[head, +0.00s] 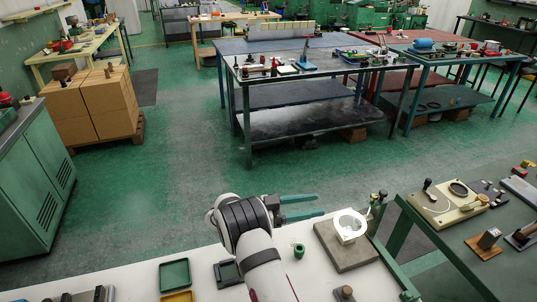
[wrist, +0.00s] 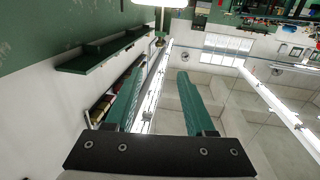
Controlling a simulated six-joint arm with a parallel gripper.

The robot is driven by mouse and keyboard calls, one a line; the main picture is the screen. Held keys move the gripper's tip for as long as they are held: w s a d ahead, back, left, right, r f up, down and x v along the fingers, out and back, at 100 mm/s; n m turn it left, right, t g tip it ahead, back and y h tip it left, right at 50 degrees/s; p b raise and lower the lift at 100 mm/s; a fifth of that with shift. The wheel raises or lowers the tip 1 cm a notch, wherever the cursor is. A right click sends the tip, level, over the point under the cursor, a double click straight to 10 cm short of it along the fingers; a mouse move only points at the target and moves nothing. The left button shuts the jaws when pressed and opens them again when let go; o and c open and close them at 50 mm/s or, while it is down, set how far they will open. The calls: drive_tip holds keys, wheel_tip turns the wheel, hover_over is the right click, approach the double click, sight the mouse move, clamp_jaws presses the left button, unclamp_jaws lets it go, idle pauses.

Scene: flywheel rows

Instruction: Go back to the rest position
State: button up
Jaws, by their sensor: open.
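My gripper (head: 318,206) is above the far edge of the white table in the head view, with its two green fingers pointing right. In the wrist view my gripper (wrist: 158,78) shows its green fingers spread apart with nothing between them. The gripper is open and empty. The wrist view looks past the fingers at the ceiling and a wall.
The white table (head: 130,262) holds a green tray (head: 174,275), a dark tray (head: 228,273), a yellow tray (head: 178,297) and a small green part (head: 299,250). Dark green bottles (head: 377,205) stand near the right edge. A green side table (head: 450,235) carries several fixtures. Open floor lies beyond.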

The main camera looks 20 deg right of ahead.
drive_tip(key=w+a+r+n+t+y, duration=0.3)
drive_tip(key=w+a+r+t+y, duration=0.2)
drive_tip(key=w+r+t+y, duration=0.5)
drive_tip(key=s+a+r+n+t+y, duration=0.2)
drive_tip(key=a+n+y, duration=0.15)
drive_tip(key=a, duration=0.25)
drive_tip(key=s+a+r+n+t+y, duration=0.2)
drive_tip(key=a+n+y, duration=0.15)
drive_tip(key=a, duration=0.25)
drive_tip(key=s+a+f+n+g+y, duration=0.1)
drive_tip(key=s+g, duration=0.3)
drive_tip(key=s, duration=0.8)
drive_tip(key=s+a+f+n+g, duration=0.1)
drive_tip(key=s+f+g, duration=0.2)
drive_tip(key=s, duration=1)
drive_tip(key=s+a+f+n+g+y, duration=0.1)
drive_tip(key=s+f+g, duration=0.3)
drive_tip(key=s, duration=0.9)
drive_tip(key=shift+s+a+n+g+y, duration=0.15)
drive_tip(key=shift+a+n+g+y, duration=0.15)
drive_tip(key=shift+n, duration=0.2)
